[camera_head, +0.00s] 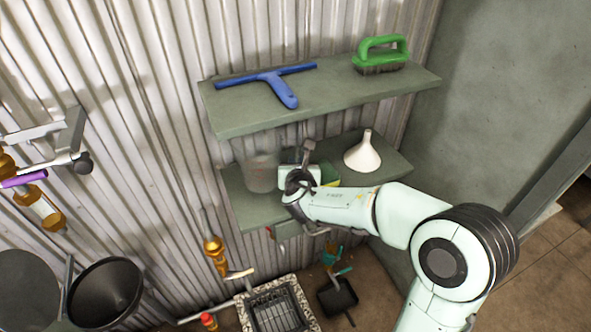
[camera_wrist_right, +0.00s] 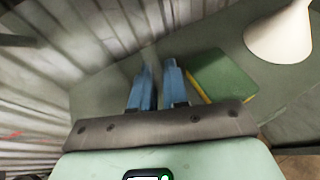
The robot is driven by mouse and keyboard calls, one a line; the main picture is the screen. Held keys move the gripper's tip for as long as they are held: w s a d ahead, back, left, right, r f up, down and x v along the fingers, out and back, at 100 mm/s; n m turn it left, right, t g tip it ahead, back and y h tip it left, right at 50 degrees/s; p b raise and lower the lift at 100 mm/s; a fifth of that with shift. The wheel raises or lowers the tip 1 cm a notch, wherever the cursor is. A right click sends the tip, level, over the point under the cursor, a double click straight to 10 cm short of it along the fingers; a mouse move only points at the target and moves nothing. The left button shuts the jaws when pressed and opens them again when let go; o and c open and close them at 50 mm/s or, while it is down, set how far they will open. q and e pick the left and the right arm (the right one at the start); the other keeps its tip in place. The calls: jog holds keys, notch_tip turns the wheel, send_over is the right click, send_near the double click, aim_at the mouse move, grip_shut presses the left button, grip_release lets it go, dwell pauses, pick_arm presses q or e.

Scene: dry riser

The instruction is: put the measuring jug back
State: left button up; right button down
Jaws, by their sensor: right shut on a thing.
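The measuring jug (camera_head: 262,173) is clear, faintly tinted and upright at the left end of the lower shelf (camera_head: 265,212). My right gripper (camera_head: 300,178) is just to the right of the jug, at its handle side, and is shut on it. In the right wrist view my two blue fingertips (camera_wrist_right: 157,88) have a narrow gap between them. The clear jug is hard to make out there, and its handle is hidden in the head view. Whether the jug's base touches the shelf I cannot tell. My left gripper is not in view.
A white funnel (camera_head: 362,152) and a green-yellow sponge (camera_head: 329,174) share the lower shelf, right of my gripper. The upper shelf (camera_head: 320,103), close above, holds a blue squeegee (camera_head: 275,82) and a green brush (camera_head: 380,55). Brass valves (camera_head: 214,250) stand at the wall below.

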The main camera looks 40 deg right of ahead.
notch_tip(320, 180, down, 2)
jog(key=shift+w+d+f, duration=0.15)
jog(key=shift+w, duration=0.3)
jog(key=shift+f, duration=0.15)
jog(key=c, duration=1.1)
grip_release()
